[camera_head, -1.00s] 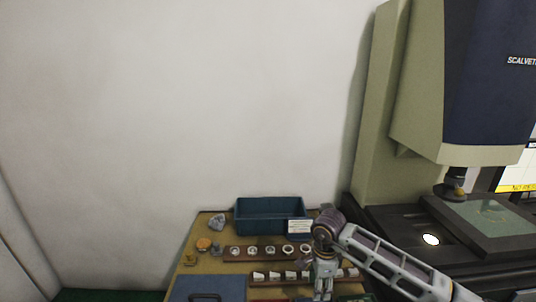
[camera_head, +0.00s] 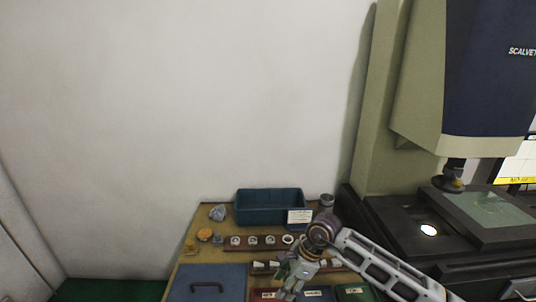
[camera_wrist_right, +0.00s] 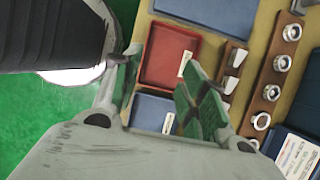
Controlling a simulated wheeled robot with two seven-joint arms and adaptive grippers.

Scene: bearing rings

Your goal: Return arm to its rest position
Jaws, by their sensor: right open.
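My right gripper (camera_head: 287,286) hangs over the front part of the wooden workbench (camera_head: 210,249), its arm coming in from the lower right. Its fingers point down and to the left in the head view. In the right wrist view the gripper (camera_wrist_right: 158,74) has its fingers spread apart with nothing between them. Below it are a red tray (camera_wrist_right: 168,58) and a blue tray (camera_wrist_right: 152,111). My left gripper is in neither view.
A rack with bearing rings (camera_head: 252,240) runs along the bench, before a blue bin (camera_head: 270,207). A blue case (camera_head: 206,282) lies at front left. A large measuring machine (camera_head: 375,150) stands to the right. The space above the bench's left side is clear.

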